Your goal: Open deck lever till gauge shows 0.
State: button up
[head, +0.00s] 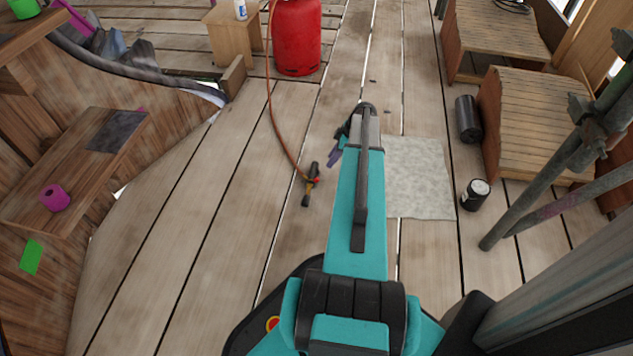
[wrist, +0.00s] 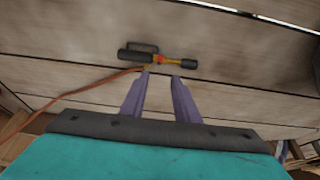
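A small black, yellow and red handled tool (head: 311,184) lies on the deck planks at the end of an orange hose. It may be the deck lever, but I cannot tell. In the wrist view it (wrist: 168,60) lies crosswise just beyond my fingertips, with a dark loop beside its black left end. My gripper (wrist: 160,77) has two purple fingers, apart, with nothing seen between them. In the head view my gripper (head: 334,154) is right of the tool and partly hidden by my arm. I see no readable gauge.
The orange hose (head: 271,105) runs to a red cylinder (head: 297,38) at the back. A pale mat (head: 418,178), a dark roll (head: 467,119) and a black can (head: 475,194) are at right, near metal poles (head: 540,190). A wooden bench (head: 75,165) is at left. Planks left of the tool are clear.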

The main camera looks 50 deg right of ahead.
aim_at(316, 181)
dwell(0.3)
jog(key=b+x, duration=0.5)
jog(key=x, duration=0.8)
jog(key=shift+a+f, duration=0.15)
jog(key=shift+f, duration=0.25)
